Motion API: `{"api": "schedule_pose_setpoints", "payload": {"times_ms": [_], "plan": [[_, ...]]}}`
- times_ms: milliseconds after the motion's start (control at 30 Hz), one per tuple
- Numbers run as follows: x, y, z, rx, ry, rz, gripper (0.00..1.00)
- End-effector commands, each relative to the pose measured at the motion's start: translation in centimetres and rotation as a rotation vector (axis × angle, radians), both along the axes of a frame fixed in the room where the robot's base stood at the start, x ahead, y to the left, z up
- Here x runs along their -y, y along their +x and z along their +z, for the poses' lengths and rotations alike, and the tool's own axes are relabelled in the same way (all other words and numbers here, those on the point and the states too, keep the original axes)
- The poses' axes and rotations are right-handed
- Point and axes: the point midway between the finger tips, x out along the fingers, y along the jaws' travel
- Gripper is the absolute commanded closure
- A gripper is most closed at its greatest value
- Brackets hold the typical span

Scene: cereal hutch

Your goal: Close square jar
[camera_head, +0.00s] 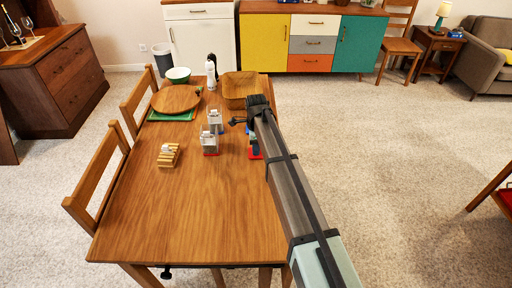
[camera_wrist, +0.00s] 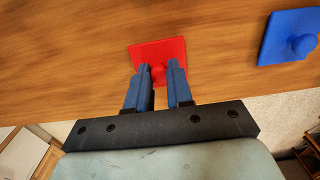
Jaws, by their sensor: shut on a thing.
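A red square lid with a round knob (camera_wrist: 150,52) lies at the fingertips of my gripper (camera_wrist: 160,70) in the wrist view, on or just above the table. My gripper is shut on its knob. The red lid also shows beside my arm in the head view (camera_head: 255,154). A blue square lid (camera_wrist: 288,38) with a knob lies apart to its right in the wrist view. In the head view a clear square jar with a red base (camera_head: 210,143) stands left of my arm. A similar jar with blue (camera_head: 216,121) stands behind it.
The front of the table is clear. Chairs stand along its left edge.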

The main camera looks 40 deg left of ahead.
Motion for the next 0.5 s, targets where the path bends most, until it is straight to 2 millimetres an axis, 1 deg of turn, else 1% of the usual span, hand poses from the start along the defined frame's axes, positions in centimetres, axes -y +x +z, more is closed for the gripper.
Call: {"api": "schedule_pose_setpoints", "payload": {"times_ms": [133,267,367,500], "plan": [[-0.6,-0.2,0.5,0.001,0.001,0.001,1.00],[-2.4,-1.0,2.2,0.001,0.001,0.000,1.00],[-4.6,-2.2,4.5,0.001,0.002,-0.002,1.00],[-8.0,-4.4,8.3,0.001,0.003,-0.008,1.00]]}}
